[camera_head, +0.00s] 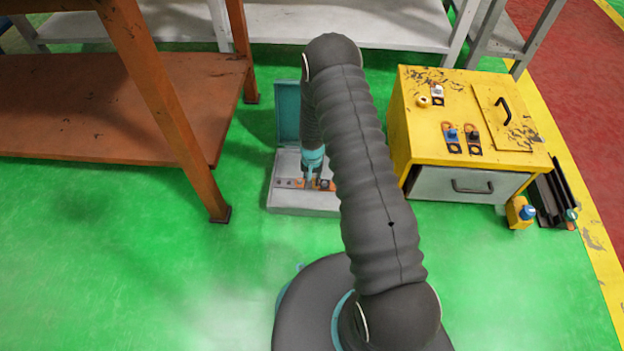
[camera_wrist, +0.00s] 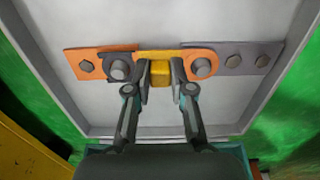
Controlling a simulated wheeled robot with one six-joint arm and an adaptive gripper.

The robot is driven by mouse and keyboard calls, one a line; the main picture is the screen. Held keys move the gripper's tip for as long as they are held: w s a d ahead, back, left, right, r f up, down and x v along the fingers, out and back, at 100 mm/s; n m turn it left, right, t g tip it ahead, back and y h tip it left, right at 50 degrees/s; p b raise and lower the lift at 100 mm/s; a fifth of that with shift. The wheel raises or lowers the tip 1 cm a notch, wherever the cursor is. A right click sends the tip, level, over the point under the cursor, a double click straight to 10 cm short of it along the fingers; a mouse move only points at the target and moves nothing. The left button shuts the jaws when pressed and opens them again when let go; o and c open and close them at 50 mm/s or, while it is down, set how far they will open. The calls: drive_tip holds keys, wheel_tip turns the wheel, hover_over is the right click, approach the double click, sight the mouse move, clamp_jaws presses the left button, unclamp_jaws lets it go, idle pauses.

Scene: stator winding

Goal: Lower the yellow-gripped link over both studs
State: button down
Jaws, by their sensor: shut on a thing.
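In the wrist view the link (camera_wrist: 190,55) has a yellow grip (camera_wrist: 161,72) in its middle, a copper-coloured end at right and a dark end at left. My gripper (camera_wrist: 161,78) is shut on the yellow grip. The left stud (camera_wrist: 119,70) shows at the dark end and the right stud (camera_wrist: 203,67) at the copper end. Both ends appear lined up with the studs; I cannot tell how far down the link sits. In the head view my gripper (camera_head: 313,170) is over the grey box (camera_head: 300,204), and the link is mostly hidden.
A copper plate (camera_wrist: 85,54) and a grey plate (camera_wrist: 248,52) with bolts flank the link. A teal panel (camera_head: 287,112) stands behind the box. The yellow cabinet (camera_head: 425,150) at right carries a blue-gripped link (camera_head: 451,135) and a black-gripped link (camera_head: 474,136). An orange table (camera_head: 120,105) is at left.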

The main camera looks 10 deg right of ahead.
drive_tip(key=shift+f+b, duration=0.3)
drive_tip(key=shift+b, duration=0.05)
idle(0.7)
drive_tip(key=c, duration=0.9)
unclamp_jaws()
drive_tip(key=shift+c, duration=0.2)
drive_tip(key=shift+r+p, duration=1.7)
drive_tip(key=shift+r, duration=1.85)
